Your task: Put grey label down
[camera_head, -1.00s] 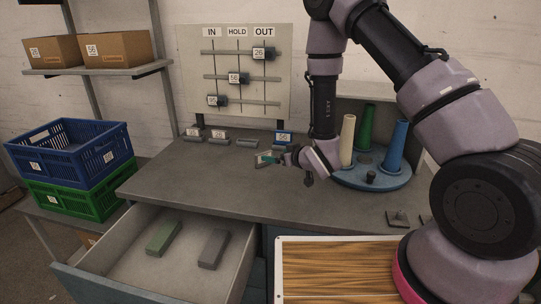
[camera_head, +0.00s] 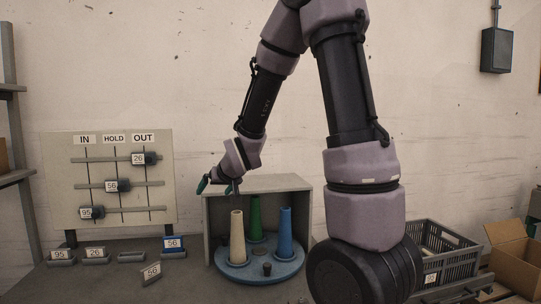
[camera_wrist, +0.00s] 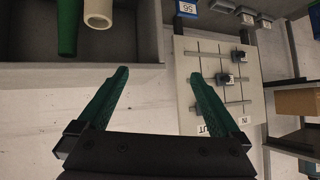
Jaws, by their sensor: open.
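A grey label marked 56 (camera_head: 151,273) lies at a slant on the bench, in front of the row of label stands and apart from them. Upright in the row are labels 95 (camera_head: 60,257) and 26 (camera_head: 95,254), a blank grey stand (camera_head: 130,257) and a blue label 56 (camera_head: 173,246).
A round blue base (camera_head: 240,278) holds cream (camera_head: 237,238), green (camera_head: 255,220) and blue (camera_head: 285,235) cones, partly inside a grey open box (camera_head: 300,187). The IN/HOLD/OUT board (camera_head: 110,205) stands at the left. A dark crate (camera_head: 445,260) and a carton (camera_head: 515,250) are at the right.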

